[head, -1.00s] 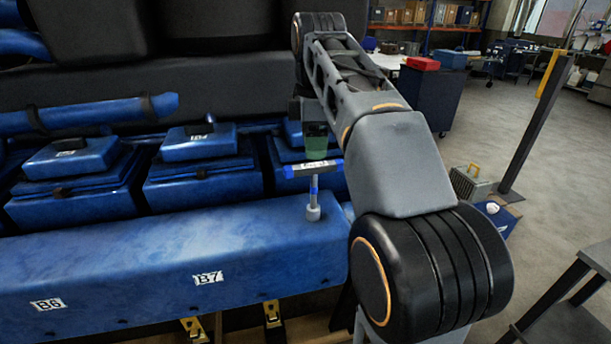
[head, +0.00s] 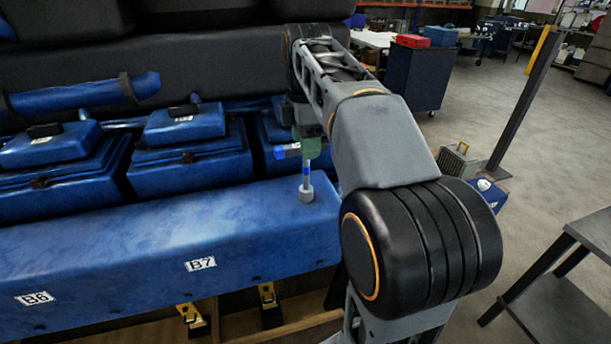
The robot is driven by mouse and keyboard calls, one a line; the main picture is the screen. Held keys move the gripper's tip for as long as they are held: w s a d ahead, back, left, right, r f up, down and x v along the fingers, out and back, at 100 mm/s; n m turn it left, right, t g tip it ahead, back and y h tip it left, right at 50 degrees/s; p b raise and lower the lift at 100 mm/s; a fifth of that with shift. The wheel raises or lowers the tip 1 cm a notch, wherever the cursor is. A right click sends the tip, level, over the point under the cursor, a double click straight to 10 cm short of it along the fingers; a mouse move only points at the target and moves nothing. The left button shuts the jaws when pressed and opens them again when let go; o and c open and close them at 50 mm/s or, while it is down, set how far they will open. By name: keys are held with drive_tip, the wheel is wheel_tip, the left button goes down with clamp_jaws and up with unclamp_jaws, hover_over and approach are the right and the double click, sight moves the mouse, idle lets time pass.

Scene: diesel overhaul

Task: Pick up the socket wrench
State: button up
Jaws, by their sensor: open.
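The socket wrench (head: 306,178) stands upright on the blue engine ledge (head: 110,240), right of the B7 label. Its grey socket end is down, its shaft has a blue band, and a T-handle with blue ends crosses its top. My gripper (head: 311,147), with green fingers, is at the handle from above and hides the handle's middle and right part. The jaws are open. I cannot tell whether the fingers straddle the handle or touch it.
Blue engine covers (head: 195,150) stand close behind the ledge, left of my gripper. A dark stand (head: 560,290) is at the lower right. A dark cabinet (head: 418,75) is farther back.

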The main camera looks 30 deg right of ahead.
hover_over(306, 188)
drive_tip(key=shift+w+d+f, duration=0.1)
drive_tip(key=shift+w+f, duration=0.05)
drive_tip(key=shift+f, duration=0.95)
drive_tip(key=shift+w+d+f, duration=0.1)
drive_tip(key=shift+w+f, duration=0.05)
drive_tip(key=shift+f, duration=0.9)
drive_tip(key=shift+c, duration=0.4)
clamp_jaws()
